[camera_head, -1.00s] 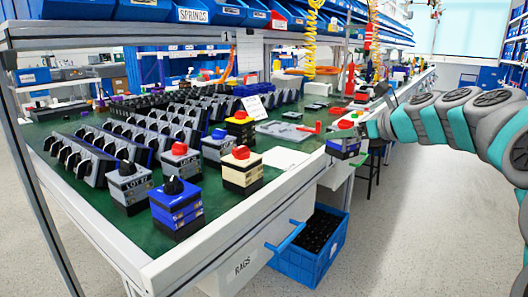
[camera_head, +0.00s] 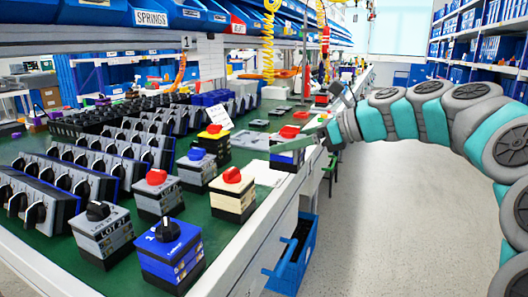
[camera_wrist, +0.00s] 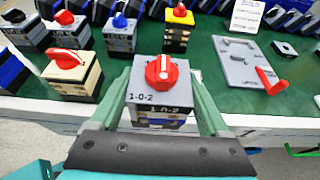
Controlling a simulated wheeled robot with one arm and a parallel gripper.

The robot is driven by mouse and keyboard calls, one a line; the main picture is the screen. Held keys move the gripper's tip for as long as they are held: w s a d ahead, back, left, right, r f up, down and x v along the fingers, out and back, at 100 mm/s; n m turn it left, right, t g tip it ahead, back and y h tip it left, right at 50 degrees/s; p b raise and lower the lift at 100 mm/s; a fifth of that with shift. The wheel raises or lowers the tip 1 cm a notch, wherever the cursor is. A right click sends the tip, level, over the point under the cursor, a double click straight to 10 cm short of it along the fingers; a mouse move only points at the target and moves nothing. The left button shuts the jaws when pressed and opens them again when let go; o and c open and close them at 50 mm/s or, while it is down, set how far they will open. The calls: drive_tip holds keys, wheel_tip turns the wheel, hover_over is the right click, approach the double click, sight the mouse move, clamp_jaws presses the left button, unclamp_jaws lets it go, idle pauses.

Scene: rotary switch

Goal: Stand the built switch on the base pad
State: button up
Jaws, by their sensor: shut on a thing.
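I cannot tell whether this is the base pad.
Several finished switches, including a cream one with a red knob (camera_head: 232,190) and a blue one (camera_head: 167,252), stand left along the bench. A grey plate with cut-outs (camera_wrist: 238,62) and a red L-shaped piece (camera_wrist: 271,80) lie behind right. A blue crate (camera_head: 292,258) is below.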

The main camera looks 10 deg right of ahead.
drive_tip(key=w+a, duration=0.1)
drive_tip(key=w, duration=0.1)
drive_tip(key=w+a, duration=0.1)
drive_tip(key=w, duration=0.2)
drive_tip(key=w+a, duration=0.1)
drive_tip(key=w, duration=0.1)
drive_tip(key=shift+w+a+f, duration=0.15)
drive_tip(key=shift+a+f, duration=0.1)
drive_tip(key=shift+f, duration=0.05)
drive_tip(key=shift+f+b, duration=0.3)
drive_tip(key=shift+f, duration=1.45)
drive_tip(key=shift+f, duration=0.1)
drive_tip(key=o, duration=1.3)
drive_tip(key=shift+f, duration=0.15)
drive_tip(key=shift+d+r, duration=0.15)
drive_tip(key=shift+r, duration=0.15)
drive_tip(key=v, duration=1.1)
drive_tip(key=shift+s+d+p, duration=0.2)
drive_tip(key=shift+s+p, duration=0.1)
